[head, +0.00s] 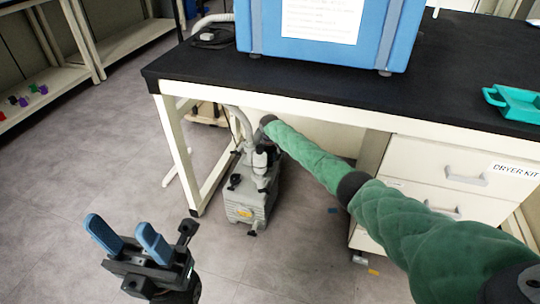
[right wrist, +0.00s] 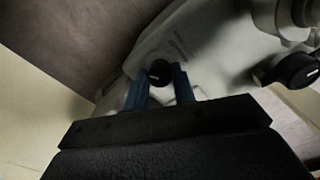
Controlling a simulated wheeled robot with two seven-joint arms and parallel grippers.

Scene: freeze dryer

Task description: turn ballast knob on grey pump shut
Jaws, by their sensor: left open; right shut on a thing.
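The grey pump (head: 250,195) stands on the floor under the black-topped bench, with a hose rising from it. In the right wrist view the pump's pale housing (right wrist: 200,45) fills the upper right. My left gripper (head: 128,236) is open and empty at the lower left, with blue fingers apart.
The bench (head: 300,90) with its black top overhangs the pump, and its pale leg (head: 180,150) stands just left of it. A drawer unit (head: 450,175) stands to the right. A blue machine (head: 320,30) and a teal tray (head: 515,103) are on top. Floor at left is clear.

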